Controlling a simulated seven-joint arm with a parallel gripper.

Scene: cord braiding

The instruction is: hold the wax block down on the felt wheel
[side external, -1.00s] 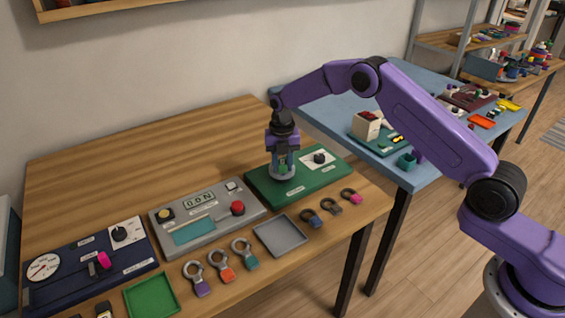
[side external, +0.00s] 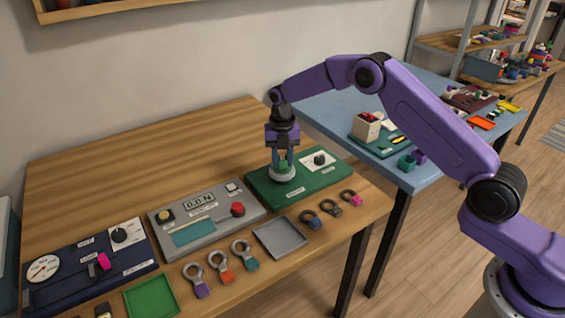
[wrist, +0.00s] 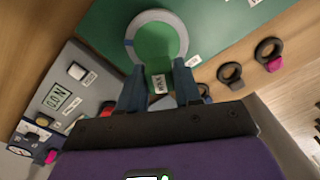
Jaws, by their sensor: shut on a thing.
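The green wax block (side external: 283,164) is between the fingers of my gripper (side external: 283,159), which is shut on it. The felt wheel (side external: 282,175) is a light grey round disc on the green board, directly below the block. In the wrist view the wheel's pale rim (wrist: 178,24) shows around the green block (wrist: 156,50), whose near end carries a small white label. The fingers (wrist: 158,82) are on both sides of the block's near end. Whether the block touches the wheel cannot be told; the contact is hidden.
The green board (side external: 322,178) has a dial on a white plate (side external: 318,160). A grey panel (side external: 208,212) with a numeric display and red button is to its left. A grey tray (side external: 281,238) and several ringed tags lie in front. The wooden table behind is clear.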

